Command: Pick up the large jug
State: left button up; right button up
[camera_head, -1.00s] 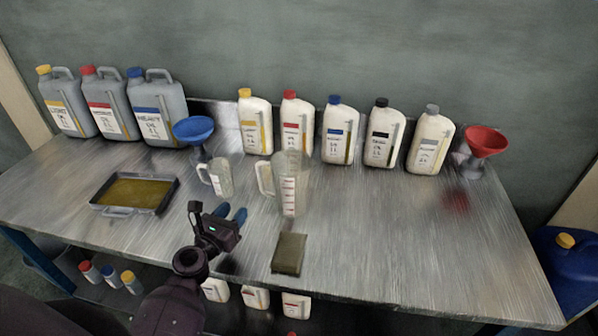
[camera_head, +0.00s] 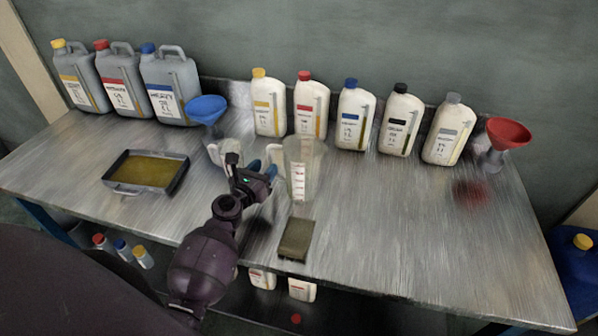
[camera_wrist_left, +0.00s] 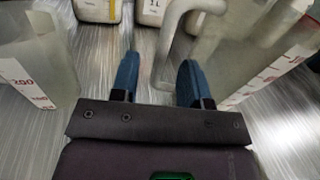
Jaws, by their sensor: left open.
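The large jug (camera_head: 304,168) is a clear measuring jug with red marks and a handle on its left side, upright on the metal table. In the left wrist view the large jug (camera_wrist_left: 262,50) is at the right, with its pale handle (camera_wrist_left: 163,60) between my finger pads. My left gripper (camera_head: 268,162) is open, its blue fingers at the handle. The fingers show apart in the left wrist view (camera_wrist_left: 158,80); I cannot tell whether they touch the handle. A smaller jug (camera_head: 231,152) stands to the left, partly hidden by my gripper. My right gripper is not in view.
A dark sponge-like block (camera_head: 296,240) lies in front of the large jug. A tray of oil (camera_head: 117,187) is at the left. A blue funnel (camera_head: 206,110), a red funnel (camera_head: 508,134) and several bottles line the back. The table's right front is clear.

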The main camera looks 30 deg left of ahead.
aim_at(270, 162)
pick_arm(q)
jog(key=shift+w, duration=1.75)
grip_shut()
